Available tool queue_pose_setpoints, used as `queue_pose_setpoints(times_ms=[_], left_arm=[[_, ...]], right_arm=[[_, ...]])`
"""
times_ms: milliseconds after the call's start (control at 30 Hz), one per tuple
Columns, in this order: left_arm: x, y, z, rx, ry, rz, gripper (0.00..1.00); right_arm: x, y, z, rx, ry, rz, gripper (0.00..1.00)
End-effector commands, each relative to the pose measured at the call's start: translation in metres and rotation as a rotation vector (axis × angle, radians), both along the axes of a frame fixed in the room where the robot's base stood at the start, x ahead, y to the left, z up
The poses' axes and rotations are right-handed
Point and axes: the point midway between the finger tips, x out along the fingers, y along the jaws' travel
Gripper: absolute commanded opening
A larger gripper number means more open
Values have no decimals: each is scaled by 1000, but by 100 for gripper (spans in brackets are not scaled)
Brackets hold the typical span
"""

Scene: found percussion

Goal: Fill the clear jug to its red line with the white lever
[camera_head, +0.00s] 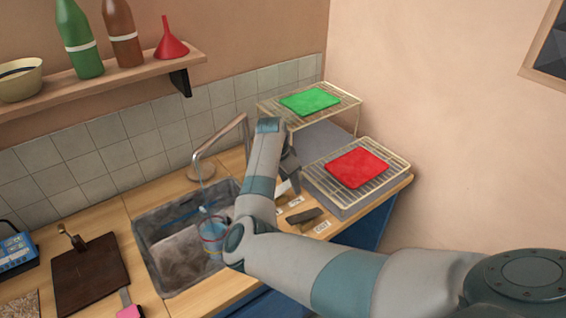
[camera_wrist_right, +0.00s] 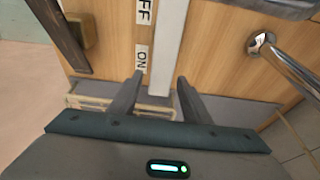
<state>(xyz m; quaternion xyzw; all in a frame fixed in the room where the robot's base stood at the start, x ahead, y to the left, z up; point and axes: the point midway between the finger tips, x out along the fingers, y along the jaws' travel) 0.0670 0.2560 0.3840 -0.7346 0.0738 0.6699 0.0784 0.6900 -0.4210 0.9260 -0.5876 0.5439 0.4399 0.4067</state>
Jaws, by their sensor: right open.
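The clear jug (camera_head: 213,238) stands in the sink under the tap's spout, partly hidden by my right arm. A red band shows near its rim, and a pale bluish streak runs from the spout down to it. The water level inside is too small to read. The white lever (camera_wrist_right: 166,45) runs between ON and OFF labels in the right wrist view; in the head view it is mostly hidden. My right gripper (camera_wrist_right: 160,76) is open, its fingers on either side of the lever's end near the ON label. I cannot tell whether they touch it. My left gripper is out of view.
The curved tap (camera_head: 216,149) rises behind the sink (camera_head: 157,270). A dark lever (camera_head: 304,216) lies on the counter to the right. Wire racks hold a green mat (camera_head: 310,101) and a red mat (camera_head: 357,168). A brown board (camera_head: 90,276) lies left of the sink.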

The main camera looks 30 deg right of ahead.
Motion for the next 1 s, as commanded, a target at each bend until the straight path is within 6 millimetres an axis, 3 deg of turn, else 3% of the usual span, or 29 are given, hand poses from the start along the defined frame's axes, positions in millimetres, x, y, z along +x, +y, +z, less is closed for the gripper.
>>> queue_pose_setpoints(times_ms=[267,800,1000], left_arm=[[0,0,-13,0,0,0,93],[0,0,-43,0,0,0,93],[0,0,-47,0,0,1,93]], right_arm=[[1,10,32,-1,-5,0,44],[-2,40,133,0,-5,0,44],[-3,46,154,0,-2,2,44]])
